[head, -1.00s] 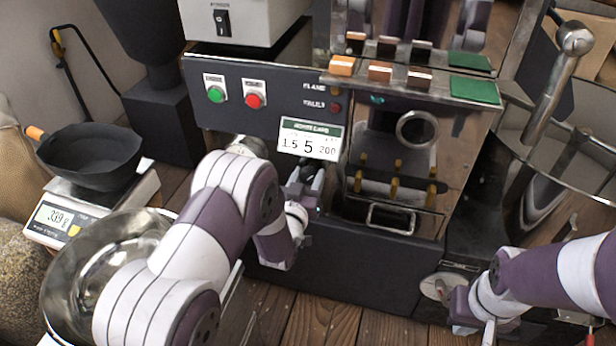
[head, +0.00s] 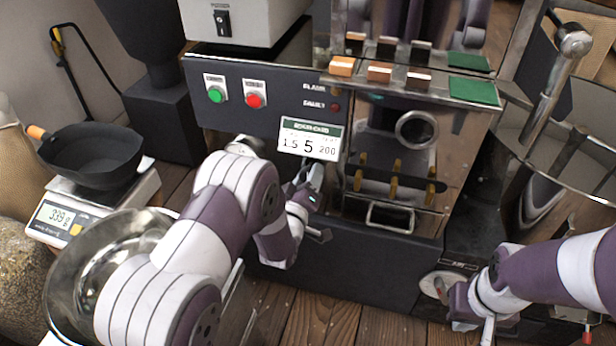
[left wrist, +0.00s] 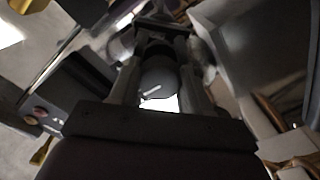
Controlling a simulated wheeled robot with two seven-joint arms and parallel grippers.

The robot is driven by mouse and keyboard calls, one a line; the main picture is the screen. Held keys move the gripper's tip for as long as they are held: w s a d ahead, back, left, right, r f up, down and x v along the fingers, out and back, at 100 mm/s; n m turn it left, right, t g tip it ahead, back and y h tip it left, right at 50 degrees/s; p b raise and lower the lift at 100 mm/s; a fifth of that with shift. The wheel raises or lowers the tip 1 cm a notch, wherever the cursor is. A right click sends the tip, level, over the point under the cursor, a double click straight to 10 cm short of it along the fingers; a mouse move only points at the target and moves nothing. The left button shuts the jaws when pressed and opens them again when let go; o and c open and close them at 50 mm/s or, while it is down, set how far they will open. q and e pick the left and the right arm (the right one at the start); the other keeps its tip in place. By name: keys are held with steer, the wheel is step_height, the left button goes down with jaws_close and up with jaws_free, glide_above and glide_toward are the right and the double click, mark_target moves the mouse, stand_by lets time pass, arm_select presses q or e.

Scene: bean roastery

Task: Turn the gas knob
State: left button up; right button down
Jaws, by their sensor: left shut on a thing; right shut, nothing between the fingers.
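The gas knob (left wrist: 158,80) shows in the left wrist view as a dark round knob with a white line on its face. The fingers of my left gripper (left wrist: 160,88) lie on either side of it, shut on it. In the head view my left gripper (head: 308,186) is at the front of the dark roaster panel, just below the white card (head: 308,140) reading 1.5, 5 and 200; the gripper and arm hide the knob there. My right gripper (head: 488,328) is low at the lower right, apart from the knob, shut and empty.
A green button (head: 215,94) and a red button (head: 254,100) sit on the panel left of the card. A metal bowl (head: 75,268) and a scale (head: 52,222) with a black pan (head: 95,160) stand at left. A handle (head: 391,216) juts out right of my left gripper.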

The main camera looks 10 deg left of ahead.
arm_select(q)
steer(key=shift+s+f, duration=0.15)
steer(key=shift+f, duration=0.15)
steer(key=o, duration=0.9)
steer(key=shift+d, duration=0.1)
steer(key=shift+o, duration=0.8)
steer(key=shift+r, duration=0.15)
steer(key=s+p, duration=0.3)
steer(key=s, duration=0.9)
steer(key=shift+s+a, duration=0.25)
steer(key=shift+s, duration=0.05)
